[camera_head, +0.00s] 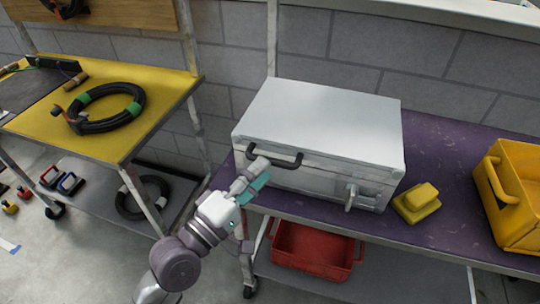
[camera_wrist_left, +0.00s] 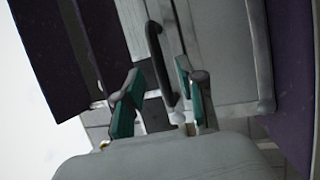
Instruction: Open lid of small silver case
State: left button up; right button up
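The small silver case (camera_head: 320,125) sits on a purple-topped bench with its lid down. A dark handle (camera_head: 276,158) is on its front, towards the left, and a silver latch (camera_head: 351,196) is on the front at the right. My left gripper (camera_head: 257,172) is at the left end of the handle, in front of the case. In the left wrist view its two teal-padded fingers (camera_wrist_left: 160,98) are apart, with the handle (camera_wrist_left: 160,62) showing between them. I cannot tell whether they touch it. My right gripper is in neither view.
A yellow block (camera_head: 417,202) and a yellow bin (camera_head: 515,195) stand right of the case on the purple bench (camera_head: 450,150). A red bin (camera_head: 315,250) is on the shelf below. A yellow table (camera_head: 60,125) with a black coil (camera_head: 105,107) stands left.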

aim_at(270, 160)
pick_arm(q)
jog(key=shift+x, duration=1.85)
grip_shut()
